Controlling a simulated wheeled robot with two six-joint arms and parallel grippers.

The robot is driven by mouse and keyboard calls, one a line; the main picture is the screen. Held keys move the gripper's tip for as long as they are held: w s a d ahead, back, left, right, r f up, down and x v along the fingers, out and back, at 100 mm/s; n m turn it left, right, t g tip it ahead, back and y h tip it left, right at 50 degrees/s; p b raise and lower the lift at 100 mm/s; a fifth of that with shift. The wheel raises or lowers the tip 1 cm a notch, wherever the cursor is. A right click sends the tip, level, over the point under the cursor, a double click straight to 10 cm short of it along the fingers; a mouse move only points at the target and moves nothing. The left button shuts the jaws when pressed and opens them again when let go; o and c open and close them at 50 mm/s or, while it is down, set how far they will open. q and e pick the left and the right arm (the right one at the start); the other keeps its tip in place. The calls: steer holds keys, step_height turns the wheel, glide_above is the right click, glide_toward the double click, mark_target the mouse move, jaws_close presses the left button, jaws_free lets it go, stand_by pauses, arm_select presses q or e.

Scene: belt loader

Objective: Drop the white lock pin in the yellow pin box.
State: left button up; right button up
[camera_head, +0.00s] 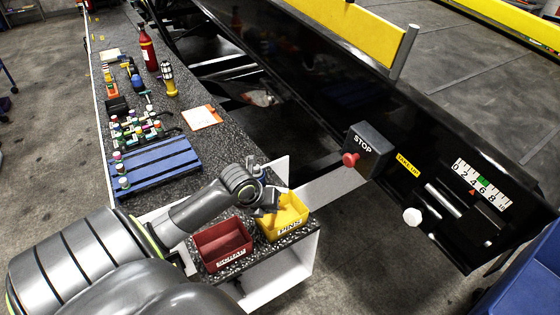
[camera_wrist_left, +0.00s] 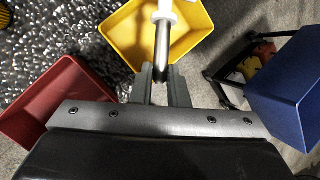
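The yellow pin box (camera_head: 287,224), labelled PINS, stands at the near right end of the dark speckled table. It also shows in the left wrist view (camera_wrist_left: 122,32), and its inside looks empty where I can see it. My left gripper (camera_head: 268,201) is at the box's left side, above its rim. In the left wrist view my left gripper (camera_wrist_left: 161,88) is shut on the white lock pin (camera_wrist_left: 162,40), a metal shaft with a white head. The shaft is between the fingers and overlaps the box in that view. My right gripper is not in view.
A red bin (camera_head: 222,244) stands left of the yellow box. A blue rack (camera_head: 158,168) and several bottles and tools lie farther along the table. A black machine with a STOP box (camera_head: 368,150) is to the right. A blue bin (camera_wrist_left: 290,90) stands off the table.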

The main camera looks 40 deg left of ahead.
arm_select(q)
steer(key=o, duration=0.5)
steer(key=shift+c, duration=0.2)
steer(key=shift+o, duration=0.2)
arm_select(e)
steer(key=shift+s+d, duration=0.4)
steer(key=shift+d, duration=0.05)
arm_select(q)
steer(key=shift+r, duration=0.1)
steer(key=p+v, duration=0.1)
steer(key=v, duration=1.6)
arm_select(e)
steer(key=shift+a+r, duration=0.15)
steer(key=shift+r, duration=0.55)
arm_select(q)
steer(key=shift+s+r, duration=0.1)
steer(key=shift+r, duration=0.05)
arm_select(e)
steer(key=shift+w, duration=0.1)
